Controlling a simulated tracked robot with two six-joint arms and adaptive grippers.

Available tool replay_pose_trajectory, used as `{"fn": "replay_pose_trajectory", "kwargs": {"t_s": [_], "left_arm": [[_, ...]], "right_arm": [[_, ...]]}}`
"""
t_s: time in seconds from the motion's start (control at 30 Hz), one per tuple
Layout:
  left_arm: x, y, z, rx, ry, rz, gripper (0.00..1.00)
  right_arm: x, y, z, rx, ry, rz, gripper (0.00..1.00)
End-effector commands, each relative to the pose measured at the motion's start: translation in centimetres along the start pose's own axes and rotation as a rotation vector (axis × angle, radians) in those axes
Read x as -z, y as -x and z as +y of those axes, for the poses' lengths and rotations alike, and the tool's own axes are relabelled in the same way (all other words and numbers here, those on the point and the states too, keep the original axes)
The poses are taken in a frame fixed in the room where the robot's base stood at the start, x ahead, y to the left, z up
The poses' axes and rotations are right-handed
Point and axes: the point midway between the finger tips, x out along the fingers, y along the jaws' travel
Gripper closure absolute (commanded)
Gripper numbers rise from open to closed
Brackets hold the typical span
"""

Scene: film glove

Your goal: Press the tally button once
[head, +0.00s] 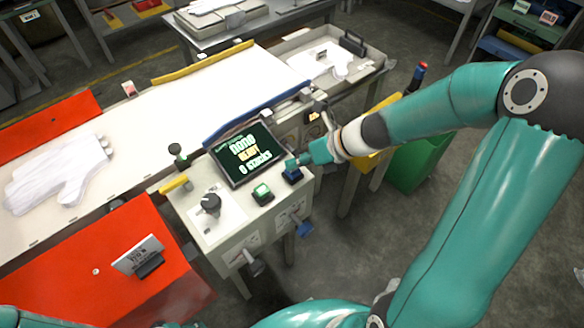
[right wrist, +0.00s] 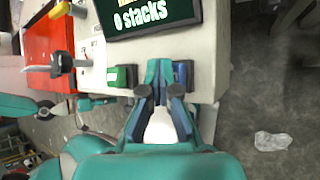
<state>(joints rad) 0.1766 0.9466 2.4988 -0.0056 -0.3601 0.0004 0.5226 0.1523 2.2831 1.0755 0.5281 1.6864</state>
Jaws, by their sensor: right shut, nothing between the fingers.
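A grey console (head: 235,240) carries a green button (head: 262,193) and a blue button (head: 292,172) in dark housings, side by side below a tilted screen (head: 247,154). No readable label tells me which is the tally button. My right gripper (head: 300,161) is shut and empty, its fingers at the blue button and partly covering it. In the right wrist view the shut fingers (right wrist: 164,75) lie between the green button (right wrist: 121,76) and the blue button (right wrist: 183,75), close beside the blue one. Contact cannot be told. My left gripper does not show clearly.
The screen reads "0 stacks". A white glove (head: 62,178) lies on the pale belt. A red table (head: 150,225) is left of the console, a green bin (head: 418,160) right of it.

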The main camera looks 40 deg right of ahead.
Motion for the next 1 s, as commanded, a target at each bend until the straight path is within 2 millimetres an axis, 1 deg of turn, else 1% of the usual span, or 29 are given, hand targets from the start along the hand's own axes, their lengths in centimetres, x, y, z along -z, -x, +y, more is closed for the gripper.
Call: {"fn": "replay_pose_trajectory", "kwargs": {"t_s": [0.27, 0.67, 1.0], "left_arm": [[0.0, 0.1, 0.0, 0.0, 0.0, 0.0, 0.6], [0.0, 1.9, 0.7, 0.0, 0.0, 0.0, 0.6], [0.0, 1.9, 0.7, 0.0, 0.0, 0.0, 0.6]], "right_arm": [[0.0, 0.0, 0.1, 0.0, 0.0, 0.002, 1.0], [-0.9, 1.3, 1.0, 0.0, -0.001, 0.002, 1.0], [-0.9, 1.3, 1.0, 0.0, 0.0, 0.001, 1.0]]}}
